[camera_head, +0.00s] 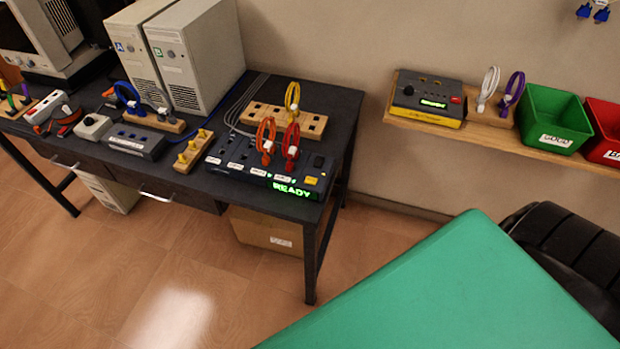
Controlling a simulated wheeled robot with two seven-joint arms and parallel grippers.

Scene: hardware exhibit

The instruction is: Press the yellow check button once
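A dark panel (236,166) with several labelled sockets lies at the front right of the black desk. Its front display (292,189) glows green and reads READY. The yellow button (311,180) sits at the panel's front right, just above the display; its lettering is too small to read. An orange cable loop (266,134) and a red cable loop (291,140) stand upright on the panel. Neither of my grippers is in view, and nothing covers the yellow button.
A wooden block with a yellow loop (292,95) stands behind the panel. Beige computer towers (207,50) stand at the desk's back. At right, a wall shelf holds another small device (428,97), a green bin (555,120) and a red bin (604,130).

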